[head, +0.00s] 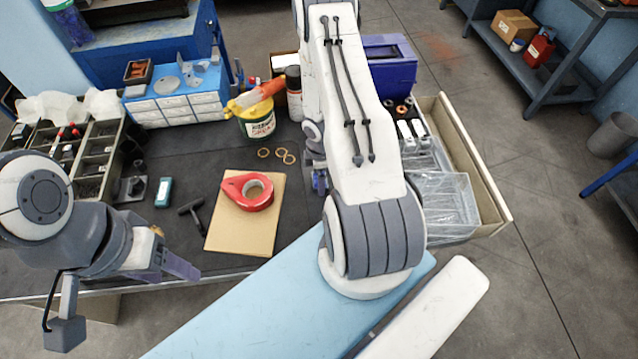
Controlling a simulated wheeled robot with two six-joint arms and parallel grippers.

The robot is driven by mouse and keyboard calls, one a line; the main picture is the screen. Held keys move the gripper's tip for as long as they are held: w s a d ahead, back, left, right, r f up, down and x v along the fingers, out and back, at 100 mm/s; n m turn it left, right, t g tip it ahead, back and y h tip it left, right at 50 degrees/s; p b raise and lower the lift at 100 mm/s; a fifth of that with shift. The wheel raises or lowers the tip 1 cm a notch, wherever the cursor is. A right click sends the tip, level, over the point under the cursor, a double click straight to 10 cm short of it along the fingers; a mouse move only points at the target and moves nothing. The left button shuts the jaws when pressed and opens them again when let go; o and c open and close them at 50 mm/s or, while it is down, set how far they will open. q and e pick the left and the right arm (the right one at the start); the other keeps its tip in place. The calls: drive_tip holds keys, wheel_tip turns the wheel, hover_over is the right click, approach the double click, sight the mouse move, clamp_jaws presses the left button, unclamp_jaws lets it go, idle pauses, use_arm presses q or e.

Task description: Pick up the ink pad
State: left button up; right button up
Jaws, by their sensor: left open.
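I cannot tell for sure which thing is the ink pad. A small dark flat square piece (130,189) lies on the bench beside the left organizer and may be it. A small teal block (163,192) lies just right of it. My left gripper (174,258) is open and empty over the front bench edge, nearer to me than both pieces. My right gripper (318,181) shows only in a small part beside my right arm, which hides the rest.
A dark hammer-like tool (191,208) lies between the teal block and a brown sheet (232,231) bearing a red tape roll (238,200). A compartment organizer (95,160) stands left. A yellow-green tub (257,121) stands behind. An open drawer (483,178) is right.

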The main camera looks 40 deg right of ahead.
drive_tip(key=c, duration=1.2)
drive_tip(key=shift+r, duration=0.1)
drive_tip(key=shift+c, duration=0.2)
drive_tip(key=shift+r, duration=0.1)
